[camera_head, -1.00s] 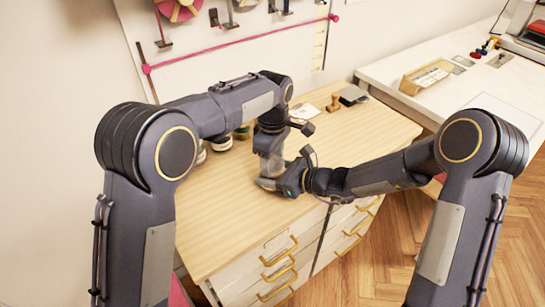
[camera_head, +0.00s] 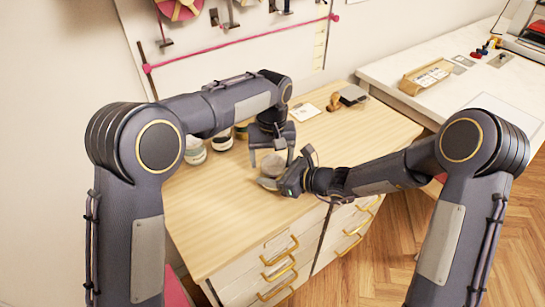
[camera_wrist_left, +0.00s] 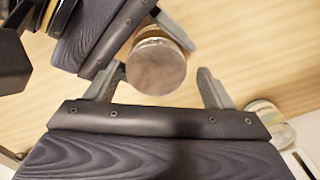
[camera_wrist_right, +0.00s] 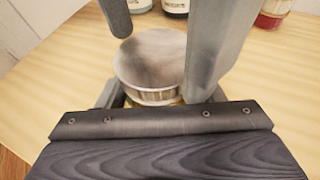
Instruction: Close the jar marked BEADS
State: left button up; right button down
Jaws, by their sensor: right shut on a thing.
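A small jar with a flat grey metal lid (camera_head: 273,164) stands near the cabinet top's front edge. The lid lies on top in the left wrist view (camera_wrist_left: 156,67) and right wrist view (camera_wrist_right: 150,62); I cannot tell how tightly it sits. No BEADS label is readable. My right gripper (camera_head: 280,183) is shut around the jar's body, low down, its fingers partly hidden in the right wrist view (camera_wrist_right: 155,98). My left gripper (camera_head: 272,157) is open and empty just above the jar, its fingertips (camera_wrist_left: 158,78) apart on either side of the lid.
Several other jars stand at the back left, among them a white-topped one (camera_head: 194,151) and a dark-lidded one (camera_head: 222,140). The left of the wooden top (camera_head: 210,220) is clear.

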pick_arm(q)
jog(key=shift+d, duration=0.2)
jog(key=shift+r, duration=2.25)
jog(key=shift+c, duration=0.3)
jog(key=shift+a, duration=0.1)
jog(key=n, duration=0.2)
jog(key=r+n, duration=0.1)
jog(key=n, duration=0.2)
jog(key=shift+r, duration=0.2)
jog(key=n, duration=0.2)
jog(key=r+n, duration=0.1)
jog(key=n, duration=0.2)
jog(key=shift+r+n, duration=0.3)
jog(key=shift+r, duration=0.1)
